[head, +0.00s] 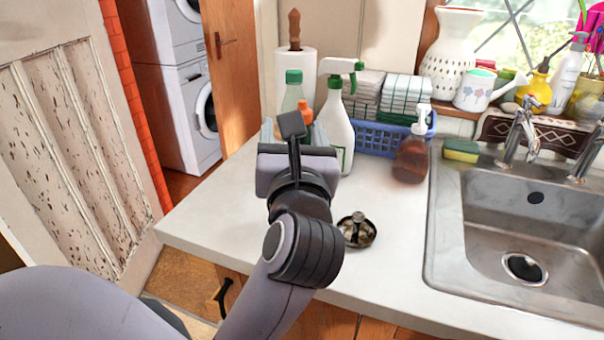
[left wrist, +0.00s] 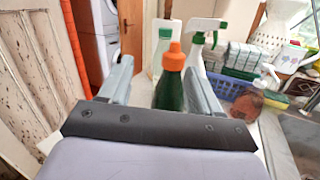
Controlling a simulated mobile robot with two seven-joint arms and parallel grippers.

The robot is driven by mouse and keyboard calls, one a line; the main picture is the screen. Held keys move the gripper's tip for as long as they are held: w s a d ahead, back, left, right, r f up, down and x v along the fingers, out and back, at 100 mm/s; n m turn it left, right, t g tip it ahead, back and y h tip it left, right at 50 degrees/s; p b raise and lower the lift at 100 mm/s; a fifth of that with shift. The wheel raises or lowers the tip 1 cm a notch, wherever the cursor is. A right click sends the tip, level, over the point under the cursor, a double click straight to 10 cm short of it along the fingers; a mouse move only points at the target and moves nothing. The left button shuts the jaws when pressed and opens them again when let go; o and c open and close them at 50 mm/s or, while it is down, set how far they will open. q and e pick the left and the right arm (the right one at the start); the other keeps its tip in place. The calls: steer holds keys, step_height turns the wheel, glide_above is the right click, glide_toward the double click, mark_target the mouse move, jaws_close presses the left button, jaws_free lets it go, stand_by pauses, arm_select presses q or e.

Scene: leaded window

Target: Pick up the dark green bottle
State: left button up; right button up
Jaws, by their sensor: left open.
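The dark green bottle (left wrist: 169,93) has an orange cap and stands upright between the two fingers of my left gripper (left wrist: 160,80) in the left wrist view. Its lower part is hidden by the gripper body. In the head view only its orange cap (head: 305,112) shows clearly, behind my left gripper (head: 293,130), which hides the rest. My left gripper is open, with a finger on each side of the bottle. I cannot tell whether either finger touches it. My right gripper is in neither view.
A pale green bottle (head: 292,92) and a white spray bottle (head: 338,125) stand close behind. A blue basket (head: 375,138), a brown soap dispenser (head: 411,155) and a sink (head: 500,190) are to the right. A small dark dish (head: 357,232) sits near the counter front. The left counter (head: 215,215) is clear.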

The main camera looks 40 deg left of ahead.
arm_select(q)
steer(key=w+a, duration=0.1)
steer(key=w, duration=0.1)
steer(key=w+a+h, duration=0.1)
steer(key=w, duration=0.1)
steer(key=w+h+p, duration=0.1)
steer(key=w, duration=0.1)
steer(key=shift+w+a+f, duration=0.15)
steer(key=shift+w+a, duration=0.05)
steer(key=shift+a, duration=0.2)
steer(key=shift+w+a+f, duration=0.1)
steer(key=shift+w+a, duration=0.15)
steer(key=shift+w, duration=0.1)
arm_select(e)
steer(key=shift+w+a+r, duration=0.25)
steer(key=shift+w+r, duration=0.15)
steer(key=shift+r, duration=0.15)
arm_select(q)
steer(key=c, duration=1)
steer(key=shift+c, duration=0.8)
